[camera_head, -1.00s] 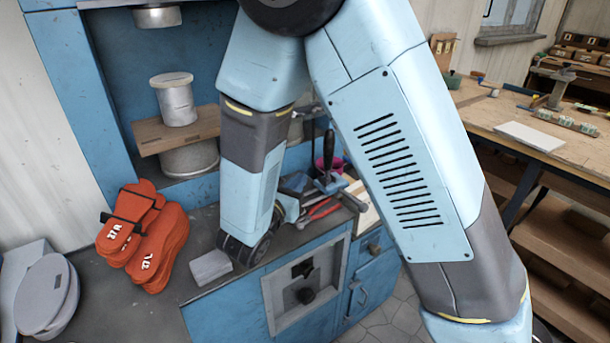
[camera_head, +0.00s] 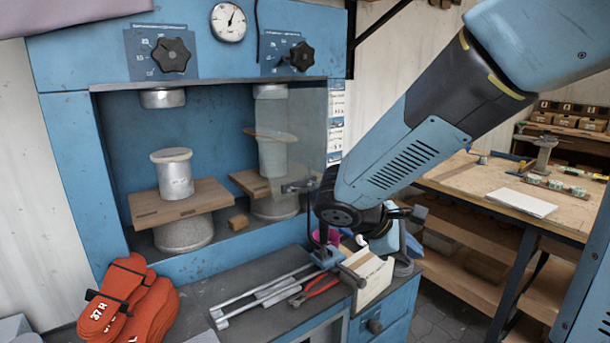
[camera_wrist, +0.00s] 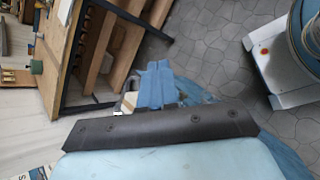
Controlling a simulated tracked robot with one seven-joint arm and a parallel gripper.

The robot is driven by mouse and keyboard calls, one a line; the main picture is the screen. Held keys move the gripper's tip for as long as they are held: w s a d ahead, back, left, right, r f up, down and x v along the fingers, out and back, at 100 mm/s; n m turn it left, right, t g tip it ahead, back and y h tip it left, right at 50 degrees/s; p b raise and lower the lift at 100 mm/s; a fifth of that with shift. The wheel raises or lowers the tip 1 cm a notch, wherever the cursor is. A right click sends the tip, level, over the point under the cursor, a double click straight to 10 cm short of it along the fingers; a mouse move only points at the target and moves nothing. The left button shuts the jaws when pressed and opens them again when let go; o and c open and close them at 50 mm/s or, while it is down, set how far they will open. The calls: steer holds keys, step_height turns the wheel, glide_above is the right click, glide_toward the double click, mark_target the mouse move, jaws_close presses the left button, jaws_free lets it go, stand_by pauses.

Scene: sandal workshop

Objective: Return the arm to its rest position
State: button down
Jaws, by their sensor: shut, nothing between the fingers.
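My arm (camera_head: 415,150) reaches in from the upper right of the head view, its pale blue and dark grey links angled down toward the front right of the press bench. Its lower end hides part of the bench's right end. In the wrist view my gripper (camera_wrist: 157,85) shows as two blue fingers side by side, beyond a dark bolted bar. The fingers are shut with nothing between them. They point out over the grey floor (camera_wrist: 205,55).
A blue press (camera_head: 65,150) with knobs and a gauge stands at left and centre. Orange lasts (camera_head: 125,300) lie at lower left. Red-handled pliers (camera_head: 315,290) and a box (camera_head: 372,280) are near the arm. A wooden workbench (camera_head: 450,178) stands at right.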

steer(key=s+d+r+m+t+y, duration=0.2)
steer(key=s+r+m+t+y, duration=0.1)
steer(key=s+r+m+y, duration=0.6)
steer(key=shift+s+d+r+m, duration=0.25)
steer(key=shift+s+m, duration=0.35)
steer(key=shift+m, duration=1.6)
